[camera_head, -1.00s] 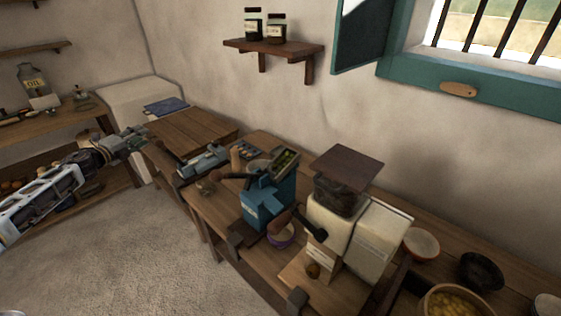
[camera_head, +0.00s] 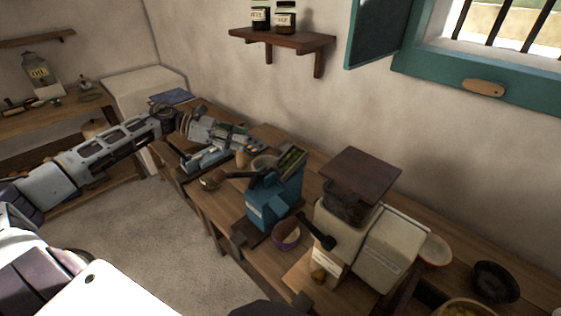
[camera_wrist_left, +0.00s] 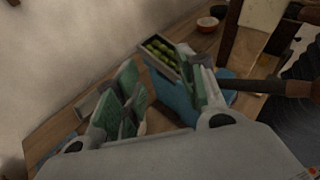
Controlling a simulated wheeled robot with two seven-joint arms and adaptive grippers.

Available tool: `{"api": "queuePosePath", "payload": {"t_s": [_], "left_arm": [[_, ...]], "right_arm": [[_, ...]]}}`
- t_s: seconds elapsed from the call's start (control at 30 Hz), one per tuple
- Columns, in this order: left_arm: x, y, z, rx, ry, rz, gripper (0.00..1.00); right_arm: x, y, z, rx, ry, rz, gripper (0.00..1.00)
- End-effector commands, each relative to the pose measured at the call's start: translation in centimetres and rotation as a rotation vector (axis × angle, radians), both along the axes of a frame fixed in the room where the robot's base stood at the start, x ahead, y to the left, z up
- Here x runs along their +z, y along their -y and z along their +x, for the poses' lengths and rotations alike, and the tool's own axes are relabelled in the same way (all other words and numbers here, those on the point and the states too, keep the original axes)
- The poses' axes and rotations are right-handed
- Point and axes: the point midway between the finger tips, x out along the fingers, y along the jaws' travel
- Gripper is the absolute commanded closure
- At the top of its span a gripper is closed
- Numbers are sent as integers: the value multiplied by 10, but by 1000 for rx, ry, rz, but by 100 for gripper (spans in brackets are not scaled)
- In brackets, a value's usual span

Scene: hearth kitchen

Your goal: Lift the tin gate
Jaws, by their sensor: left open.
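I cannot pick out the tin gate for certain. A blue machine (camera_head: 265,207) with a label and a dark crank stands on the wooden counter. On its top is a tray of green fruits (camera_head: 291,159), also in the left wrist view (camera_wrist_left: 160,47). The blue body (camera_wrist_left: 170,98) shows there partly behind a finger. My left gripper (camera_head: 257,146) reaches over the counter just behind and left of the machine. In the left wrist view its green-padded fingers (camera_wrist_left: 160,75) are apart with nothing between them. My right gripper is out of view.
A white mill (camera_head: 332,232) with a dark square top stands right of the machine. A low blue-grey tool (camera_head: 205,160) lies under my left wrist. Bowls (camera_head: 495,281) stand at right; a wall shelf (camera_head: 283,40) is above.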

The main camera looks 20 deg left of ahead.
Motion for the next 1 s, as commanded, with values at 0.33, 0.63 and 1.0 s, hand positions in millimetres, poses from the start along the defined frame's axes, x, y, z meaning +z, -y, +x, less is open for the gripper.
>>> {"api": "queuePosePath", "payload": {"t_s": [0.33, 0.63, 1.0], "left_arm": [[-9, 9, -30, -241, 206, 135, 60], [-9, 9, -30, -264, 267, 161, 60], [-9, 10, -29, -264, 266, 160, 60]], "right_arm": [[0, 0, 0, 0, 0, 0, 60], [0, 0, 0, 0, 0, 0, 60], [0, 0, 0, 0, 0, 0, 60]]}}
